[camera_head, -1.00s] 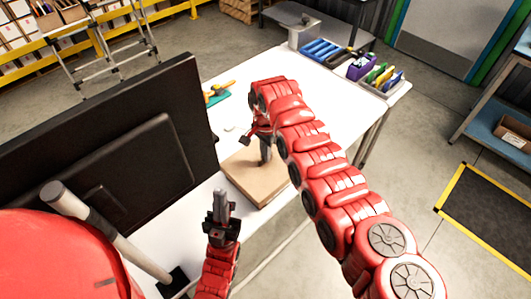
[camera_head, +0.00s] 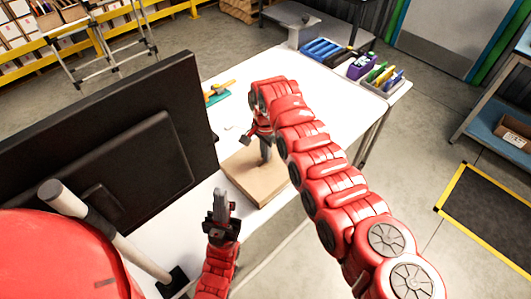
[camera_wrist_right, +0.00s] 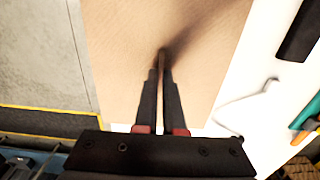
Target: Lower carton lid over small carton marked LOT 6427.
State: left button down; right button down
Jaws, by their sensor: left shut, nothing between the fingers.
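A tan cardboard carton (camera_head: 245,183) with a flat, closed-looking top sits on the white table, near its front edge. Its top also fills much of the right wrist view (camera_wrist_right: 120,40). I cannot tell lid from carton body, and no LOT 6427 marking is visible. My right gripper (camera_head: 266,158) points down at the cardboard top. In the right wrist view its fingers (camera_wrist_right: 163,55) are together, with the tips at or very near the surface beside a dark shadow. My left gripper (camera_head: 221,193) is shut and empty, pointing up in front of the carton's left side.
A large black monitor (camera_head: 110,150) stands left of the carton. A teal and yellow tool (camera_head: 218,93) lies behind on the table. The middle of the table is partly hidden by my right arm.

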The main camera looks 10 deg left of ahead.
jog(key=c, duration=0.9)
grip_release()
jog(key=shift+c, duration=0.2)
jog(key=shift+r, duration=0.1)
jog(key=shift+r, duration=0.25)
notch_tip(320, 180, up, 24)
jog(key=p, duration=0.5)
jog(key=shift+f, duration=0.15)
